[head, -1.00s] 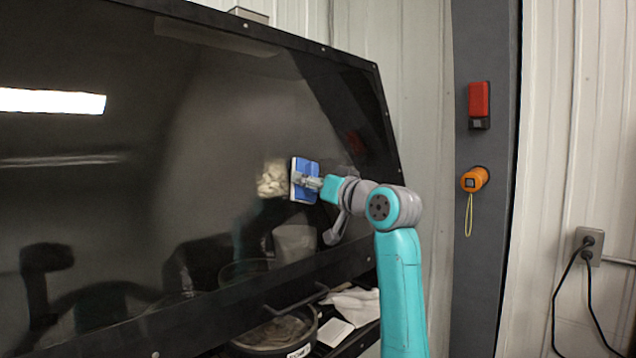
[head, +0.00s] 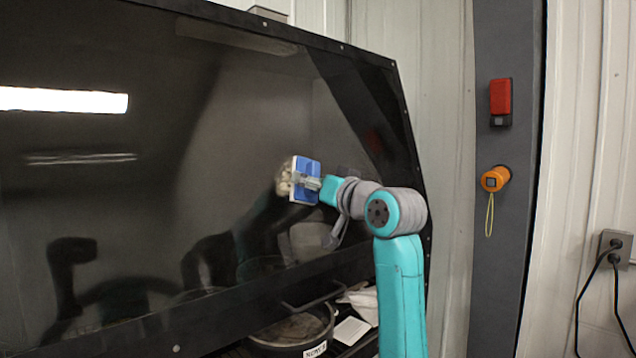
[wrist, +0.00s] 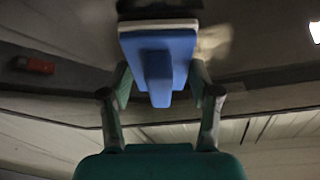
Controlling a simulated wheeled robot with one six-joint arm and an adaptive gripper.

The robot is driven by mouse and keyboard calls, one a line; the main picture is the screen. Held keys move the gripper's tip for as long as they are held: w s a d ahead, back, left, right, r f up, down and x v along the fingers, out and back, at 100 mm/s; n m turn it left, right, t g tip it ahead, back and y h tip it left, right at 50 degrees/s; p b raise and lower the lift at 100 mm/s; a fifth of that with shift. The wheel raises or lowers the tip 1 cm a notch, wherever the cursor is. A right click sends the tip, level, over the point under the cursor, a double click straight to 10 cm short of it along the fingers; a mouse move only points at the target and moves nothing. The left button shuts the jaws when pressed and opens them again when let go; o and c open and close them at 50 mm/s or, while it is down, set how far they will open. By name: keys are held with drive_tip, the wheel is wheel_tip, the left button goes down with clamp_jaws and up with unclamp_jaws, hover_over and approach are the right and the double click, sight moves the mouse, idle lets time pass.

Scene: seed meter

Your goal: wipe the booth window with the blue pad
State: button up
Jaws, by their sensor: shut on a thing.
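The booth window (head: 200,150) is a large dark, glossy, tilted pane in a black frame, filling the left and middle of the head view. My gripper (head: 308,182) is shut on the blue pad (head: 305,168), which has a white face turned towards the pane. In the wrist view the gripper (wrist: 160,88) has its fingers either side of the blue pad's (wrist: 158,45) grip. A pale, blotchy patch (head: 283,184) shows on the pane just left of the pad, partly hidden behind it. I cannot tell whether the pad touches the glass.
Below the window stand a labelled round pan (head: 293,332), a white cloth (head: 364,303) and a white card (head: 351,331). A grey post (head: 490,250) to the right carries a red box (head: 501,98) and an orange device (head: 495,179) with a hanging cord. A socket (head: 614,247) with black cables is far right.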

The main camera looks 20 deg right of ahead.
sight(260, 184)
drive_tip(key=shift+s+a, duration=0.4)
drive_tip(key=shift+a, duration=0.75)
drive_tip(key=shift+s+a, duration=0.4)
drive_tip(key=shift+a, duration=0.8)
drive_tip(key=shift+s+a, duration=0.4)
drive_tip(key=shift+a, duration=0.75)
drive_tip(key=shift+s+a, duration=0.25)
drive_tip(key=shift+a, duration=0.65)
drive_tip(key=shift+s+a, duration=0.2)
drive_tip(key=shift+a, duration=0.65)
drive_tip(key=shift+s+d+r, duration=0.25)
drive_tip(key=shift+s+d, duration=0.05)
drive_tip(key=shift+s, duration=0.6)
drive_tip(key=shift+s+d+r, duration=0.25)
drive_tip(key=shift+s+r, duration=0.05)
drive_tip(key=shift+s, duration=0.65)
drive_tip(key=shift+s+d+r, duration=0.25)
drive_tip(key=shift+s+d, duration=0.05)
drive_tip(key=shift+s, duration=0.6)
drive_tip(key=s, duration=0.2)
drive_tip(key=d, duration=0.1)
drive_tip(key=shift+s+r, duration=0.4)
